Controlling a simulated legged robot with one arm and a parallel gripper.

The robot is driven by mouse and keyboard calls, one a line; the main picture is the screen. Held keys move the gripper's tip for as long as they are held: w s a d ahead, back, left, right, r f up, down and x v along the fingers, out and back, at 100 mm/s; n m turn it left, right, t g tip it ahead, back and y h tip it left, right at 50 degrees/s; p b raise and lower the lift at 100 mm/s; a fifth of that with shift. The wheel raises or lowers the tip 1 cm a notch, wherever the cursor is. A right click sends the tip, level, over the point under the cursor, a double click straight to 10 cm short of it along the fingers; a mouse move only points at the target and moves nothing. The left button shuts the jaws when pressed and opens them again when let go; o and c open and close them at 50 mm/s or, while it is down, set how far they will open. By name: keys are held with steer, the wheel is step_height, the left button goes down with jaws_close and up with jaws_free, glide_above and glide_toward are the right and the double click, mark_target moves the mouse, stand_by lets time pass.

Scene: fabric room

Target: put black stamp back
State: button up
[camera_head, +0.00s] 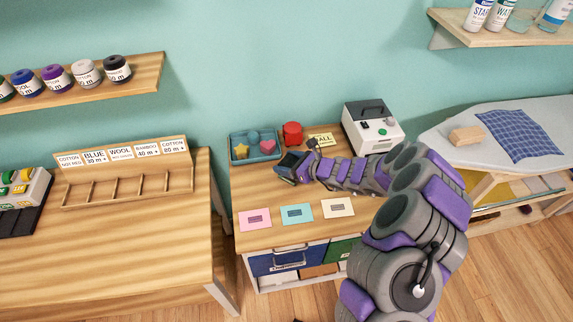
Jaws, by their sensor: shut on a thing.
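My gripper (291,167) is over the back left of the small wooden desk (245,190), just in front of the blue-grey tray (240,137). It is shut on a dark thing that looks like the black stamp, but the fingers and arm mostly hide it. I cannot tell whether it touches the desk. A red stamp (293,133) stands upright behind my gripper, right of the tray.
The tray holds a yellow star and a pink heart. A white machine (373,128) stands at the desk's back right. Pink (255,219), blue (297,214) and cream (338,207) cards lie along the front. An ironing board (450,145) is to the right.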

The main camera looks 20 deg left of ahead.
mark_target(291, 164)
steer(key=shift+w+a+f, duration=0.15)
steer(key=shift+w+a, duration=0.05)
steer(key=shift+w, duration=0.9)
steer(key=shift+w+d, duration=0.2)
steer(key=shift+d, duration=0.35)
steer(key=shift+d+f+b, duration=0.2)
steer(key=shift+b, duration=0.2)
steer(key=f, duration=0.1)
steer(key=a+f, duration=0.1)
steer(key=f+b, duration=0.1)
steer(key=shift+a, duration=0.25)
steer(key=shift+s+a, duration=0.1)
steer(key=shift+a, duration=0.15)
steer(key=o, duration=1.1)
steer(key=shift+d+r, duration=0.2)
steer(key=shift+d, duration=0.4)
